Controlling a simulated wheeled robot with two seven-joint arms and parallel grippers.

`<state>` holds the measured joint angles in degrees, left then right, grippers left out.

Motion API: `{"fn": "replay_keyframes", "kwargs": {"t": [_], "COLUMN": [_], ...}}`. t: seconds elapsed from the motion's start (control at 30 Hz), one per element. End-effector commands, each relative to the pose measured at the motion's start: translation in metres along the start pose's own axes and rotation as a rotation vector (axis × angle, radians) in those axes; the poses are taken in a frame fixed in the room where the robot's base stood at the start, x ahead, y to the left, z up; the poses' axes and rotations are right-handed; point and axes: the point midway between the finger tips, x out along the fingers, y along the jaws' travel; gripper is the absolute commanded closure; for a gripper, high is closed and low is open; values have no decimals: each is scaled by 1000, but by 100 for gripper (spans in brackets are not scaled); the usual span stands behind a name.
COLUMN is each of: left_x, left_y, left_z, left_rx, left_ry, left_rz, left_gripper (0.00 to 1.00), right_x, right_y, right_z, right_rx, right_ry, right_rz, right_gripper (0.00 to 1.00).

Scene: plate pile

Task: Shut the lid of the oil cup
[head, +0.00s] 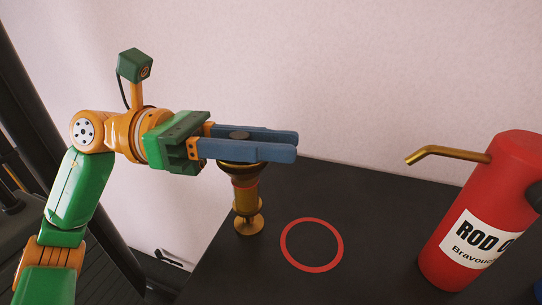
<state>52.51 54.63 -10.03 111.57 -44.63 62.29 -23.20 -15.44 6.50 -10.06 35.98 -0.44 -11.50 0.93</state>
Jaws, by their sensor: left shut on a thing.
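The brass oil cup (247,196) stands upright near the left part of the dark table, with a round foot, a narrow stem and a red band below its wide upper part. My left gripper (270,143) comes in level from the left, its two blue fingers closed around the top of the cup. A dark grey round top (238,135), which may be the lid, shows between the fingers. The fingers hide much of the cup's rim, so I cannot tell how the lid sits. My right gripper is not in view.
A red oil can (455,255) with a brass spout (440,151) stands on the table (355,200) at the right. A red ring (334,262) marks the tabletop right of the cup. The table between cup and can is otherwise clear. A pale wall (390,70) is behind.

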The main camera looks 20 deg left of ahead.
Motion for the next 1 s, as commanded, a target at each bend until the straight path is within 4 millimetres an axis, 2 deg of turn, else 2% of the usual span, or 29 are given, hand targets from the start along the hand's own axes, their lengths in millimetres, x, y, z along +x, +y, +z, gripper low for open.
{"fn": "replay_keyframes", "kwargs": {"t": [0.03,0.3,0.87,0.9,0.97,1.0], "left_x": [0,0,0,0,0,0], "left_y": [0,-2,-2,-2,-2,-2], "left_z": [-5,-5,-5,-5,-5,-5], "left_rx": [24,109,131,131,131,130], "left_ry": [-4,-19,-21,-20,-20,-21], "left_rz": [-1,-4,-5,-5,-5,-5], "left_gripper": [100,100,100,62,46,43], "right_x": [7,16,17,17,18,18], "right_y": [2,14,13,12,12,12], "right_z": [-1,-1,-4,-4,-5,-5], "right_rx": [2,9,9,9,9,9], "right_ry": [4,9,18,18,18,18], "right_rz": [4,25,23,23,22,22], "right_gripper": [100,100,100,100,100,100]}}
